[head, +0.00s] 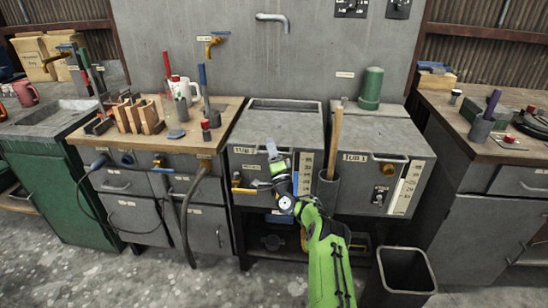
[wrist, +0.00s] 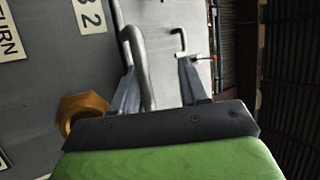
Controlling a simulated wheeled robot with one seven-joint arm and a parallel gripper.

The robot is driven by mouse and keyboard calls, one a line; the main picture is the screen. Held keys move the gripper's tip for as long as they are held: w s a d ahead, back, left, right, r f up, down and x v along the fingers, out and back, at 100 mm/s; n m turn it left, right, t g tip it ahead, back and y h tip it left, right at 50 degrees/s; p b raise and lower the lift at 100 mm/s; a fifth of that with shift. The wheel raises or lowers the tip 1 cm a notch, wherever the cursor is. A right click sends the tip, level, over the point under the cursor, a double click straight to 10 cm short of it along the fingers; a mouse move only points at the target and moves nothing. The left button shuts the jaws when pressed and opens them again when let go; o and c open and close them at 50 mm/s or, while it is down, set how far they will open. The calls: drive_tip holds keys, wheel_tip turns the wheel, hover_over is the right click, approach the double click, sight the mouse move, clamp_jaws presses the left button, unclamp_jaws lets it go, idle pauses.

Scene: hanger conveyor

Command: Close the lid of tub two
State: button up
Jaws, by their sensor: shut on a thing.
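Tub two (head: 247,168) is a grey metal tub marked "TUB 2", left of tub one. Its lid (head: 278,128) forms the sloping grey top, with a dark recess (head: 285,105) along the back edge. I cannot tell whether this is an opening. My gripper (head: 279,166) is at the upper front of tub two. The handle runs close along the left finger. My gripper and arm hide part of the tub's front.
Tub one (head: 376,181) stands at the right, with a green cylinder (head: 371,88) behind it. A dark holder with a wooden stick (head: 335,140) stands between the tubs. A brass tap (head: 243,189) juts from tub two's front. A black bin (head: 404,272) is on the floor.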

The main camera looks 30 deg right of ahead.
drive_tip(key=p+v, duration=0.9)
drive_tip(key=v, duration=0.6)
drive_tip(key=shift+s+f, duration=0.15)
drive_tip(key=shift+s, duration=0.15)
